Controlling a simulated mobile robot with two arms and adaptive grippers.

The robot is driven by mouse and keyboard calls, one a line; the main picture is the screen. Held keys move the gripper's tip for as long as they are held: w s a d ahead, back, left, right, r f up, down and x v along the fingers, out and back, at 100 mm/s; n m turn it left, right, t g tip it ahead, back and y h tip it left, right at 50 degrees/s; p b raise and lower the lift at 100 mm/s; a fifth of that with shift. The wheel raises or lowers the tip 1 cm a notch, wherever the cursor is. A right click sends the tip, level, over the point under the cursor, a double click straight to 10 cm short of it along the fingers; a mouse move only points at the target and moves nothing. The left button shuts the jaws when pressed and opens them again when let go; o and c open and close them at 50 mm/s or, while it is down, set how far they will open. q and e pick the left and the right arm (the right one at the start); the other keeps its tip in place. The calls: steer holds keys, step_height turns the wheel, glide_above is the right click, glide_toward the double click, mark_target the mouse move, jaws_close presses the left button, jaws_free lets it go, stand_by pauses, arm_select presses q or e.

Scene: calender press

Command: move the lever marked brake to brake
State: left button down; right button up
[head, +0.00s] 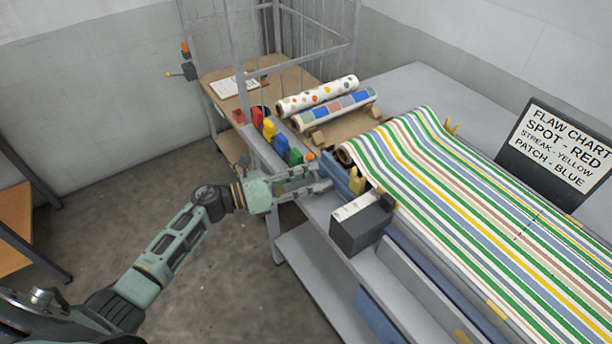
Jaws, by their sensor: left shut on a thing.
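My left gripper (318,178) reaches in from the left to the near left corner of the press bench, with its fingers closed. An orange knob (310,156), which looks like a lever's end, shows right at the fingers' far side. The lever's shaft is mostly hidden by the fingers. A dark grey box (356,228) with a white label strip on top stands just right of the gripper; its lettering is too small to read, and I see no readable brake mark. My right gripper is not in view.
Striped cloth (450,200) covers the press bench. Red, yellow, blue and green blocks (269,128) line the edge beyond the gripper. Two patterned rolls (335,109) lie behind. A flaw chart (562,150) stands at right.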

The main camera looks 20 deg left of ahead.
arm_select(q)
steer(key=shift+w+a+f, duration=0.1)
steer(key=shift+a+f, duration=0.05)
steer(key=shift+a, duration=0.1)
stand_by(0.3)
